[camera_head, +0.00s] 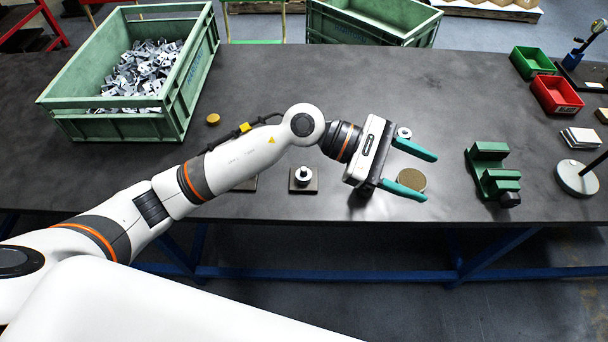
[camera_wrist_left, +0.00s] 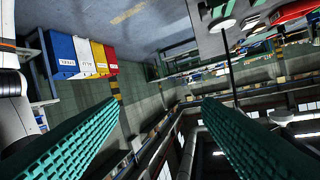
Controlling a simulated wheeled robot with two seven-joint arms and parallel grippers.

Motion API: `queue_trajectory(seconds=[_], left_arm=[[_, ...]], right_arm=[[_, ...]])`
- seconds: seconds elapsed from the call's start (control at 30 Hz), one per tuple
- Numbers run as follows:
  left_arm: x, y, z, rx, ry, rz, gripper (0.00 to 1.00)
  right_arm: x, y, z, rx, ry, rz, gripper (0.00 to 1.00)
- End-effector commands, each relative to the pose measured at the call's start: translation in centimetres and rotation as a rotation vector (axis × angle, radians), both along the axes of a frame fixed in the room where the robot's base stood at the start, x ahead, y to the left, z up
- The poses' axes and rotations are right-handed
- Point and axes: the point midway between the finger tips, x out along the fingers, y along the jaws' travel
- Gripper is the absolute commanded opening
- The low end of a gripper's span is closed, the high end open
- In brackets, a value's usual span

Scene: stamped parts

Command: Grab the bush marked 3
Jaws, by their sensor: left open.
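My left gripper (camera_head: 430,178) is open over the dark table, with its two green fingers pointing right and nothing seen between their tips. A silver bush-like part (camera_head: 404,133) stands just beyond the upper finger, partly hidden by it. Another silver round part (camera_head: 303,174) sits on a small square plate below my forearm. No number can be read on either, so I cannot tell which is marked 3. In the left wrist view the ribbed green fingers (camera_wrist_left: 160,125) are wide apart and neither part is clear. My right gripper is not in view.
A brass disc (camera_head: 411,181) lies by the lower finger. A green vise-like block (camera_head: 490,170) stands to the right. A green crate (camera_head: 70,100) of metal parts is at upper left. Red (camera_head: 557,95) and green bins (camera_head: 532,62) are at right. The middle back of the table is clear.

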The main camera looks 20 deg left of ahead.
Motion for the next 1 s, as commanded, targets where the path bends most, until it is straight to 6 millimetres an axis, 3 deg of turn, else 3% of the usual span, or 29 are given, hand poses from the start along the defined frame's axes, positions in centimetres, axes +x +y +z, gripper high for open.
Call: queue_trajectory(seconds=[0.1, 0.17, 0.3, 0.4, 0.57, 0.8, 1.0], left_arm=[[2.6, 4.9, -5.7, 0.469, -0.289, -0.188, 0.59], [4.2, 8.5, -7.4, 0.68, -0.377, -0.271, 0.59], [7.3, 16.2, -8.4, 1.06, -0.463, -0.412, 0.59], [8.5, 19.9, -8.0, 1.218, -0.468, -0.469, 0.59], [8.9, 22.0, -8.5, 1.306, -0.457, -0.505, 0.59], [8.8, 21.8, -12.6, 1.303, -0.457, -0.504, 0.59], [8.9, 21.8, -14.4, 1.302, -0.46, -0.503, 0.59]], right_arm=[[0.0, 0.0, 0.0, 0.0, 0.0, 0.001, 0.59], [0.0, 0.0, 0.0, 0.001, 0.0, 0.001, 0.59], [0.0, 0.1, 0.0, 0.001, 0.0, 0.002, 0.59], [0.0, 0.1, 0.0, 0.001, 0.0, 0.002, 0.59], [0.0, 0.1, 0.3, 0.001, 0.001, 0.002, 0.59], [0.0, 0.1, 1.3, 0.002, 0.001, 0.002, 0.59], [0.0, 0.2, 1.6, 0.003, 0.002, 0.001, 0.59]])
